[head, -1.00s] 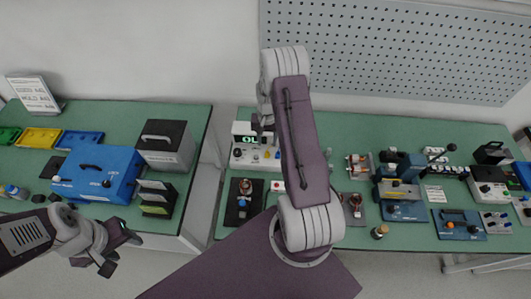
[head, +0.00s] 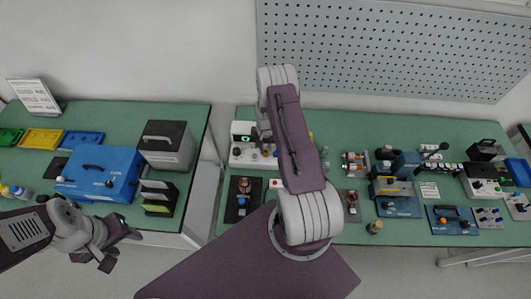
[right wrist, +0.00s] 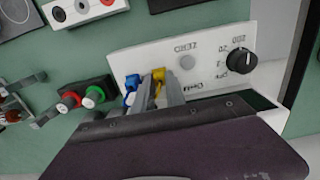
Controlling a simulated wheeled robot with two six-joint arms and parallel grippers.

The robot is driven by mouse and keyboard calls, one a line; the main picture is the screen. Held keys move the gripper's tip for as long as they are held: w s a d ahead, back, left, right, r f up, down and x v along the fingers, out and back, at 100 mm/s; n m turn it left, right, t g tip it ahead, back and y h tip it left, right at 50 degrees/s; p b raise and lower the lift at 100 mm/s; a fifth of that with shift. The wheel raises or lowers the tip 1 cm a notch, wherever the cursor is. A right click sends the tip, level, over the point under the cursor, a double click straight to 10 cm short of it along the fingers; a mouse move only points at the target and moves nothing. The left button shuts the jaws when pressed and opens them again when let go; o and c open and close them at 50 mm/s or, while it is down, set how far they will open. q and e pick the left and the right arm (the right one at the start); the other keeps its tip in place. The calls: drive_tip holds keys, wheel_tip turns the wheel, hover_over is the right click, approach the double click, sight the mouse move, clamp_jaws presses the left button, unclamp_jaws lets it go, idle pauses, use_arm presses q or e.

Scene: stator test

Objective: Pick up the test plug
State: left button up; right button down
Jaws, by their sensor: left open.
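The tester (head: 240,158) is a white-fronted box on the right bench, partly hidden by my right arm in the head view. The right wrist view shows its white panel (right wrist: 210,65) with a black knob and a grey button. My right gripper (right wrist: 157,88) is close in front of this panel. A yellow piece (right wrist: 158,75) shows between its fingers and a blue piece (right wrist: 131,84) beside the left finger. I cannot tell which is the test plug, or whether the fingers grip anything. My left gripper (head: 121,251) is open and empty in front of the left bench.
Red (right wrist: 68,102) and green (right wrist: 94,97) terminals lie left of the right gripper. A blue case (head: 120,160) and dark box (head: 170,158) stand on the left bench. Several devices fill the right bench's right side. A gap (head: 208,180) separates the benches.

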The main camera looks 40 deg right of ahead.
sight(265, 150)
idle(0.3)
wheel_tip(265, 150, up, 4)
drive_tip(key=shift+w+f+b, duration=0.1)
drive_tip(key=shift+f+b, duration=0.1)
drive_tip(key=shift+b, duration=0.75)
drive_tip(key=s+r+b, duration=0.2)
drive_tip(key=s+r, duration=0.5)
drive_tip(key=s, duration=0.4)
drive_tip(key=shift+s+d+r+b, duration=0.2)
drive_tip(key=shift+s+d+b, duration=0.1)
drive_tip(key=shift+s+d, duration=0.1)
drive_tip(key=a, duration=0.2)
drive_tip(key=s+a, duration=0.1)
drive_tip(key=a, duration=0.2)
drive_tip(key=shift+a, duration=0.15)
